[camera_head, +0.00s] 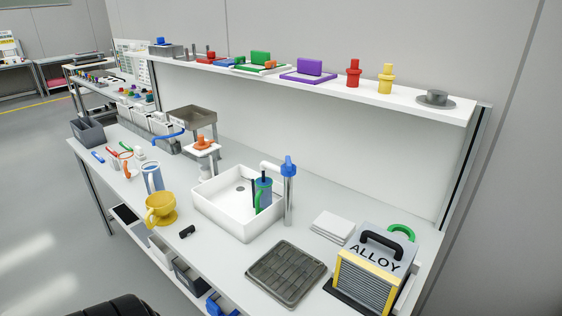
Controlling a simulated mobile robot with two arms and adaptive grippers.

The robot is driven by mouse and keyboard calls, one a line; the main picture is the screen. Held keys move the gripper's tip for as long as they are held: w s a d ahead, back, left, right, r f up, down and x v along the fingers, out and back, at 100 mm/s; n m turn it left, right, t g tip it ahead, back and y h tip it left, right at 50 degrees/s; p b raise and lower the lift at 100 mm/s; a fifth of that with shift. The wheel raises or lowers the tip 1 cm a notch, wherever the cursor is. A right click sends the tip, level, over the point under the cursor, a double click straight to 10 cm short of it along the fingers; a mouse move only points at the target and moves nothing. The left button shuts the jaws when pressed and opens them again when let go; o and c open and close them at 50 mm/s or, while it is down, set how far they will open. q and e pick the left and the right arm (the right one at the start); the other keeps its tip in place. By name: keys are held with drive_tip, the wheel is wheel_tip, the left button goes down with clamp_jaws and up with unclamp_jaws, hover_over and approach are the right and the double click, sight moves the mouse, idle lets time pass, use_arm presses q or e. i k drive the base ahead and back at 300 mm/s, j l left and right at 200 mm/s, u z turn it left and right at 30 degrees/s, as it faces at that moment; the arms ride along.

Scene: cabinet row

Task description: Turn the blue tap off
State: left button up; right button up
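The tap has a blue handle (289,165) on top of a grey upright post (289,205). Its pale spout (271,167) reaches left over a white basin (245,232). A blue-green jug with a green handle (264,193) stands in the basin near the spout. I cannot make out any flowing water or tell the handle's on or off position. Neither of my grippers shows in the head view.
Left of the basin are a yellow cup (160,210), a blue mug (152,178) and a small black object (186,232). A grey ridged tray (286,273) and the ALLOY box (372,270) stand to the right. A white shelf (330,85) runs behind.

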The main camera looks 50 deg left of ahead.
sight(288, 164)
drive_tip(key=u, duration=1.6)
